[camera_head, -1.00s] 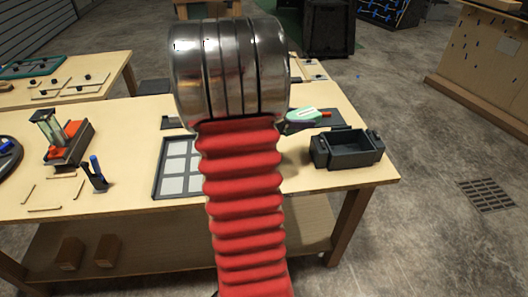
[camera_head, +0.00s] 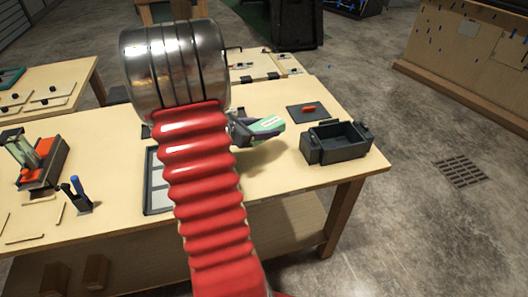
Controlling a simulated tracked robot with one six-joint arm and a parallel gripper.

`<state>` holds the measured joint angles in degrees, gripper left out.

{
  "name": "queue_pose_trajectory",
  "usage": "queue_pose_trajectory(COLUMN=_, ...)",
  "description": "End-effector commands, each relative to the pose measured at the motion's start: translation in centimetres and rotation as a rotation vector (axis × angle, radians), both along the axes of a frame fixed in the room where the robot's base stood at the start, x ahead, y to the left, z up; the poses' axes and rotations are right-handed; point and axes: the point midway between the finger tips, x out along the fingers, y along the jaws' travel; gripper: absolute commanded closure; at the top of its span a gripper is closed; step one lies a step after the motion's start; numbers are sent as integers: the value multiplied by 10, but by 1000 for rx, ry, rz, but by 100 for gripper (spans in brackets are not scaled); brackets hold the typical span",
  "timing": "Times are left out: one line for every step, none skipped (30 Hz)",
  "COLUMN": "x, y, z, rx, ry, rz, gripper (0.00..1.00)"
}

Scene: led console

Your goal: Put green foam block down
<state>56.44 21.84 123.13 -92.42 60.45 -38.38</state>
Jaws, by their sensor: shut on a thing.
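The green foam block (camera_head: 267,124) is pale green and shows just right of my red, ribbed arm. My gripper (camera_head: 246,130) is shut on it, mostly hidden behind the arm, with only dark finger parts showing. The block is held above the wooden table (camera_head: 270,175), and a soft shadow falls on the tabletop below it. The block's far side and the exact grip are hidden.
A black open bin (camera_head: 337,142) stands near the table's right edge. Behind it a dark mat (camera_head: 296,117) holds a small red piece (camera_head: 309,108). A framed grid panel (camera_head: 157,195) is partly behind my arm. Bare tabletop lies between arm and bin.

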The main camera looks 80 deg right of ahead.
Motion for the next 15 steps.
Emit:
queue_pose_trajectory(x=-1, y=0, z=-8, rx=3, ry=2, rz=-1, gripper=70)
queue_pose_trajectory(x=-1, y=0, z=-12, rx=4, ry=2, rz=0, gripper=70)
queue_pose_trajectory(x=-1, y=0, z=-19, rx=5, ry=3, rz=0, gripper=70)
queue_pose_trajectory(x=-1, y=0, z=-23, rx=3, ry=3, rz=0, gripper=70)
queue_pose_trajectory(x=-1, y=0, z=-28, rx=5, ry=3, rz=-1, gripper=70)
queue_pose_trajectory(x=-1, y=0, z=-34, rx=4, ry=3, rz=-1, gripper=70)
queue_pose_trajectory(x=-1, y=0, z=-37, rx=3, ry=3, rz=-2, gripper=70)
queue_pose_trajectory(x=-1, y=0, z=-40, rx=3, ry=2, rz=-1, gripper=70)
queue_pose_trajectory(x=-1, y=0, z=-44, rx=2, ry=2, rz=-1, gripper=70)
queue_pose_trajectory(x=-1, y=0, z=-46, rx=2, ry=2, rz=-1, gripper=70)
queue_pose_trajectory(x=-1, y=0, z=-47, rx=1, ry=1, rz=-1, gripper=70)
queue_pose_trajectory(x=-1, y=0, z=-48, rx=0, ry=1, rz=-2, gripper=70)
queue_pose_trajectory(x=-1, y=0, z=-48, rx=0, ry=1, rz=-2, gripper=70)
queue_pose_trajectory(x=-1, y=0, z=-48, rx=0, ry=0, rz=-2, gripper=70)
queue_pose_trajectory(x=-1, y=0, z=-48, rx=0, ry=0, rz=-2, gripper=70)
